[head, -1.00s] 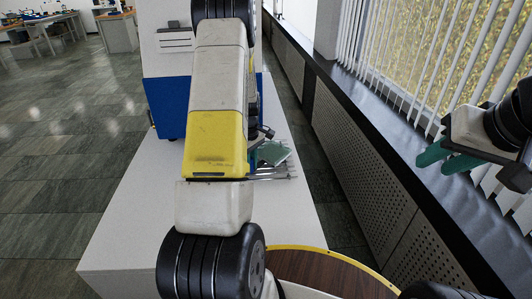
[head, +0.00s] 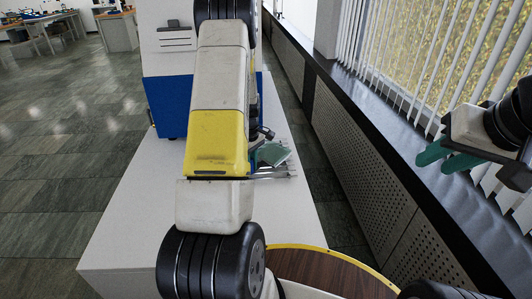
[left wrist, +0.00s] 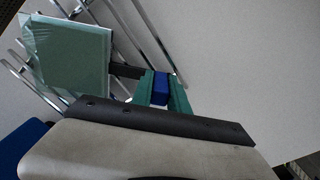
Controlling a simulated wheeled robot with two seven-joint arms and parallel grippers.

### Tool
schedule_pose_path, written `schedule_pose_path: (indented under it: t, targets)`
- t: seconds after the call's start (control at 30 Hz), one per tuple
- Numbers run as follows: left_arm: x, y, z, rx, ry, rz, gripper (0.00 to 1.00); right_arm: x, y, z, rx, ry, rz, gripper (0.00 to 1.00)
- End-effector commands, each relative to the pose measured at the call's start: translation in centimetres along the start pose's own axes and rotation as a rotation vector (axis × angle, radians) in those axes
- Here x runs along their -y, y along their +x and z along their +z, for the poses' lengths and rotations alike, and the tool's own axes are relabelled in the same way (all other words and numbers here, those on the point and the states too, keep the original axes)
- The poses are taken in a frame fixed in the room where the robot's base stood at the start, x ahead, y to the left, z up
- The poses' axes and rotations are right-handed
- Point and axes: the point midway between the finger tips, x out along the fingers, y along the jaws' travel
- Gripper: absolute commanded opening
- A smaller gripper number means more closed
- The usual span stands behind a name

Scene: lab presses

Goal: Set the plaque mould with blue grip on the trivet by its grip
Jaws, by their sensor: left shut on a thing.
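The plaque mould (left wrist: 70,58) is a pale green square plate with a dark bar leading to a blue grip (left wrist: 160,88). My left gripper (left wrist: 162,85) has its green fingers shut on the blue grip. The trivet (left wrist: 150,40), a set of thin metal rods, lies under and beside the plate; I cannot tell whether they touch. My right gripper (head: 434,163) is open and empty at the right.
The white table (head: 130,220) has clear room left of my arm. A white and blue machine (head: 168,95) stands at its far end. A round brown wooden top with a yellow rim (head: 330,272) is nearest me. A dark window ledge (head: 375,100) and blinds run along the right.

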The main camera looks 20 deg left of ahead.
Motion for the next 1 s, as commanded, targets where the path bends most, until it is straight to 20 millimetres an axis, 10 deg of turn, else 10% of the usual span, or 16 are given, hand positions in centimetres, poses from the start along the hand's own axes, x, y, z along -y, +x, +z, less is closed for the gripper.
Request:
schedule_pose_path:
  t: [0.1,0.13,0.23,0.6,1.0]
  targets:
    - [-0.1,0.1,-0.1,-0.002,0.000,0.003,0.00,0.0,0.0,0.0,0.000,0.000,0.000,0.33]
    - [-0.1,0.1,-0.1,-0.002,0.000,0.003,0.26,0.0,0.0,0.0,0.000,0.000,0.000,0.33]
    - [-0.1,0.1,-0.1,-0.001,0.000,0.002,0.45,0.0,0.0,0.0,0.000,0.000,0.000,0.33]
    - [0.0,-0.3,0.0,0.000,0.000,-0.001,0.45,0.0,0.0,0.0,0.000,0.000,0.000,0.33]
    - [-0.1,-6.5,0.0,-0.002,0.001,0.003,0.45,0.0,0.0,0.0,0.000,0.000,0.000,0.33]
